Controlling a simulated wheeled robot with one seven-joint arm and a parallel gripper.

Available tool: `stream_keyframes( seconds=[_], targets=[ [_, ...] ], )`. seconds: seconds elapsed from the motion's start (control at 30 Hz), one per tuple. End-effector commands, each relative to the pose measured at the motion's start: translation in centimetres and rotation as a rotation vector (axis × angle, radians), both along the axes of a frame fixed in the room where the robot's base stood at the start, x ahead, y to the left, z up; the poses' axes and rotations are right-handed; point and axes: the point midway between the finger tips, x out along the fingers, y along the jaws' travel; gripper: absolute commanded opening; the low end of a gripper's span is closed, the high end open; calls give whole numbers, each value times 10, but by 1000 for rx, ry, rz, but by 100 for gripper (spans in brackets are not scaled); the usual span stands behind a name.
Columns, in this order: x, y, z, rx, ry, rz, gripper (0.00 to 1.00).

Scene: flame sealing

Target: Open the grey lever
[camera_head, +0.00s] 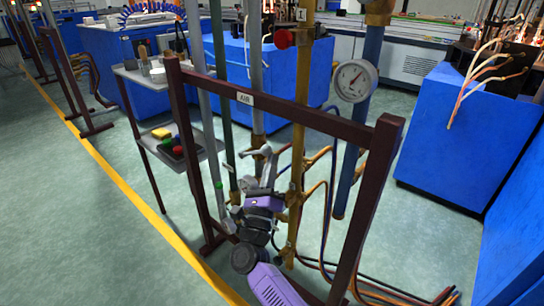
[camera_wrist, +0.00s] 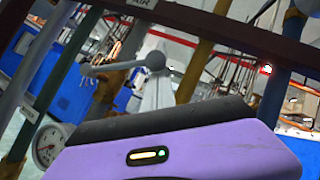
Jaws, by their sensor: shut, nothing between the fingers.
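The grey lever (camera_wrist: 120,67) shows in the wrist view as a thin grey arm with a round knob at its right end, beside a brass fitting. In the head view, a pale grey part (camera_head: 262,152) at the foot of the grey pipe (camera_head: 255,80) looks like this lever, but it overlaps my gripper and I cannot separate them clearly. My gripper (camera_head: 258,182) is behind the brown frame, low among the pipes and close to the lever. It is shut and empty. Its fingertips are hard to make out, and contact with the lever cannot be told.
A brown frame (camera_head: 290,105) with an AIR label stands around the pipes. A yellow pipe (camera_head: 298,130) and a blue pipe (camera_head: 360,110) with a gauge (camera_head: 353,81) stand to the right. Hoses hang behind. A shelf trolley (camera_head: 150,75) is at left.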

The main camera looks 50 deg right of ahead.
Motion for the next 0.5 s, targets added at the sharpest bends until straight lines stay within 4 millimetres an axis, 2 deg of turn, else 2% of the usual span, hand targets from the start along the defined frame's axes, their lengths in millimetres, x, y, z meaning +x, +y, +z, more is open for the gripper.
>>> stream_keyframes(
  seconds=[0.03, 0.5],
  targets=[
    [1, 1, 16, -1, 33, 2, 0],
    [15, 2, 51, -11, 344, 2, 0]
  ],
)
